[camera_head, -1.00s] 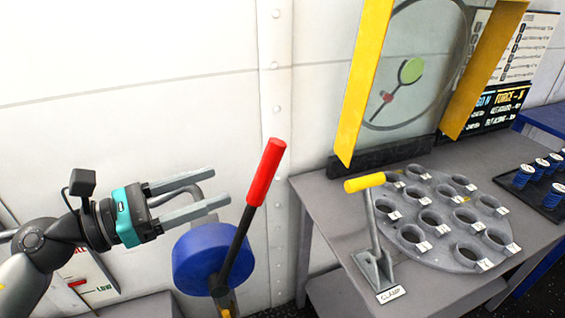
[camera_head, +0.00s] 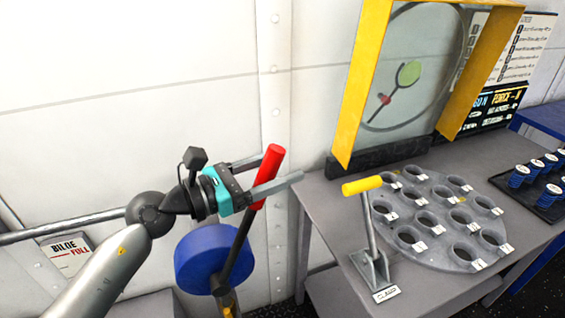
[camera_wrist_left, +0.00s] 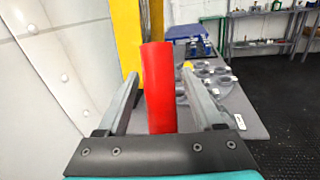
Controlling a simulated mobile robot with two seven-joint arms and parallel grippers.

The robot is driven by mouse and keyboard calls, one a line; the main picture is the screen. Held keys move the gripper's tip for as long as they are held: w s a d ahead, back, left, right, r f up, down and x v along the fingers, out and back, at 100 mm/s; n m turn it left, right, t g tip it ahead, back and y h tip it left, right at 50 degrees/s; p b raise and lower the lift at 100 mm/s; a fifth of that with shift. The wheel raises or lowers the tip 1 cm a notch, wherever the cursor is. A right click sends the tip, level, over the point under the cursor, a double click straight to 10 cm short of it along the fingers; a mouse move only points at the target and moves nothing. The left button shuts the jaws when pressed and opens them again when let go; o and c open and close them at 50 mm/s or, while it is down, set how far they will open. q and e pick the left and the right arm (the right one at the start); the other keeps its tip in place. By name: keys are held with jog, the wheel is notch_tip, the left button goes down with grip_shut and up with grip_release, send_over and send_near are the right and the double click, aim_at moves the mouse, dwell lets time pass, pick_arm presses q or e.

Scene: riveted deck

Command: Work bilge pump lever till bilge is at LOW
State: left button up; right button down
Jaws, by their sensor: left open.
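The bilge pump lever has a red grip (camera_head: 265,170) on a black shaft (camera_head: 237,252) and leans up to the right beside a blue round housing (camera_head: 205,258). My left gripper (camera_head: 271,176) is open, with one finger on each side of the red grip. In the left wrist view the red grip (camera_wrist_left: 158,88) stands between the two spread fingers, with a gap visible on both sides. The bilge gauge (camera_head: 68,252) at the lower left shows "BILGE" and "FULL"; my left arm hides its lower part, including the LOW mark and pointer. My right gripper is not in view.
A grey bench (camera_head: 327,205) to the right carries a yellow-handled clamp lever (camera_head: 362,185), a round plate with several holes (camera_head: 440,222) and a yellow-framed guard (camera_head: 360,85). A white riveted wall (camera_head: 130,100) stands behind the lever.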

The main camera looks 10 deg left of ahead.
pick_arm(q)
jog(key=shift+w+d, duration=0.3)
jog(key=shift+d, duration=0.05)
grip_shut()
dwell(0.4)
dwell(0.9)
